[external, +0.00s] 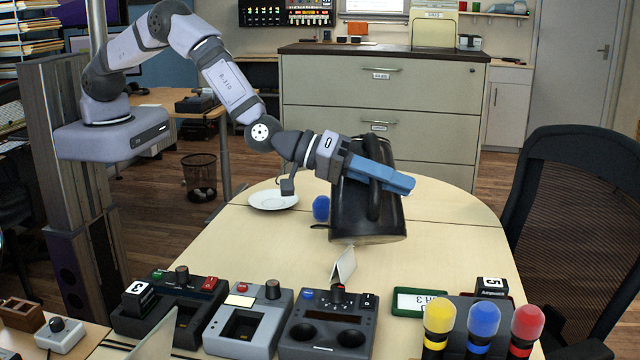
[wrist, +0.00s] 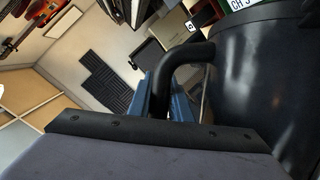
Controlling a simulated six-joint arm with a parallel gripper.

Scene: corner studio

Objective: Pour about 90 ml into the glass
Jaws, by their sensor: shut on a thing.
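A dark, glossy jug (external: 352,212) is at the middle right of the table in the external view, close to upright. My gripper (external: 396,182), with blue fingers, is shut on the jug's handle. In the wrist view the jug's handle (wrist: 182,58) rises between the blue fingers (wrist: 165,103), and the jug's body (wrist: 262,85) fills the right side. I cannot tell whether the jug's base touches the table or hangs just above it. I see no glass in either view; the jug may hide it. The inside of the jug does not show.
A white plate (external: 273,200) and a blue ball-like object (external: 321,208) are left of the jug. A folded card (external: 344,265) stands in front of it. Control boxes (external: 330,325) and several coloured-foam microphones (external: 484,320) line the near edge. The table's right side (external: 450,235) is clear.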

